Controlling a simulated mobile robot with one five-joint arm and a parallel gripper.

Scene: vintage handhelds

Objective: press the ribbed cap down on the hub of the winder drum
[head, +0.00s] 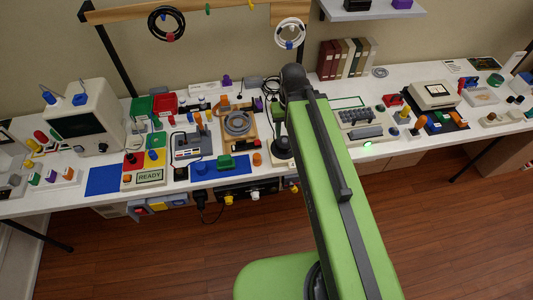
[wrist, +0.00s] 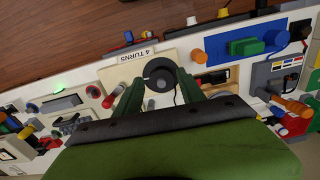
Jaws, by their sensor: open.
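The winder drum (wrist: 158,70) appears as a dark round piece with a lighter centre on a cream base marked "4 TURNS" in the wrist view. In the head view the drum (head: 281,147) is partly hidden by my arm. My gripper (wrist: 160,77) is open, its two green fingers spread on either side of the drum as seen from the wrist; I cannot tell its height above it. I cannot make out ribs on any cap. A small orange cylinder (wrist: 198,56) lies beside the base, also visible in the head view (head: 257,159).
A green piece on a blue mat (wrist: 218,48) lies near the drum. A wooden board with a grey ring (head: 238,122) is to its left in the head view. A keyboard-like device (head: 362,122) is to the right. The bench is crowded.

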